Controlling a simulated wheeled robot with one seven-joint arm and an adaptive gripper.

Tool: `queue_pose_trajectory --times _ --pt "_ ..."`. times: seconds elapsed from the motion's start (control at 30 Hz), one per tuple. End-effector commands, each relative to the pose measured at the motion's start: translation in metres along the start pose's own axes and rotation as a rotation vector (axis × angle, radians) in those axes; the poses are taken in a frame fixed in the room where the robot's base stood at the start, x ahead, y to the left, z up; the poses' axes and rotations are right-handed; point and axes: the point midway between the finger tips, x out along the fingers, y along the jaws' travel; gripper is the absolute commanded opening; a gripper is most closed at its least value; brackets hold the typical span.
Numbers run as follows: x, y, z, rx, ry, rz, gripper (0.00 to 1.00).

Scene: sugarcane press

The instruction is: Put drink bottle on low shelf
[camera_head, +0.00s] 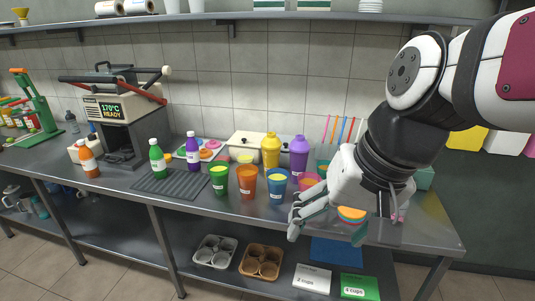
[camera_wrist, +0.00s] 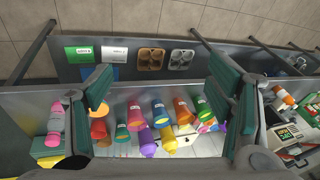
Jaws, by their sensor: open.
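Several bottles stand on the steel counter: an orange one (camera_head: 88,160), a green one (camera_head: 157,158) and a purple one (camera_head: 192,151) at the left. A yellow bottle (camera_head: 270,151) and another purple bottle (camera_head: 299,157) stand behind the cups. A pink bottle (camera_wrist: 55,124) shows in the wrist view; my arm mostly hides it in the head view. I cannot tell which one is the drink bottle. My gripper (camera_head: 326,226) is open and empty near the counter's front edge, right of the cups; its spread fingers (camera_wrist: 160,86) frame the cups in the wrist view. The low shelf (camera_head: 190,231) runs beneath the counter.
Colored cups (camera_head: 247,181) stand in a row near the counter edge. The low shelf holds muffin-like trays (camera_head: 262,262), two cup cards (camera_head: 360,287) and a blue mat (camera_head: 335,252). A heat press (camera_head: 120,115) stands at left. Counter legs (camera_head: 165,250) border the shelf.

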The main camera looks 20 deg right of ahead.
Motion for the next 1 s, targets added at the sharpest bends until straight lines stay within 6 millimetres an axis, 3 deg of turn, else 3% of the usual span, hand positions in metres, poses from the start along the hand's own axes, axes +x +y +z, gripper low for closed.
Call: queue_pose_trajectory --times 0.03,0.1,0.27,0.47,0.57,0.73,0.9,1.0 --pt "0.035 0.004 -0.017 0.135 -0.05 -0.033 0.74" --pt "0.063 0.005 -0.032 0.315 -0.11 -0.097 0.74" --pt "0.118 0.015 -0.079 0.723 -0.217 -0.273 0.74" --pt "0.173 0.06 -0.153 1.22 -0.287 -0.555 0.74" --pt "0.195 0.101 -0.19 1.454 -0.292 -0.727 0.74" --pt "0.226 0.204 -0.238 1.813 -0.249 -1.064 0.74" --pt "0.244 0.319 -0.25 2.066 -0.147 -1.404 0.74" --pt "0.25 0.372 -0.244 2.151 -0.086 -1.559 0.74"
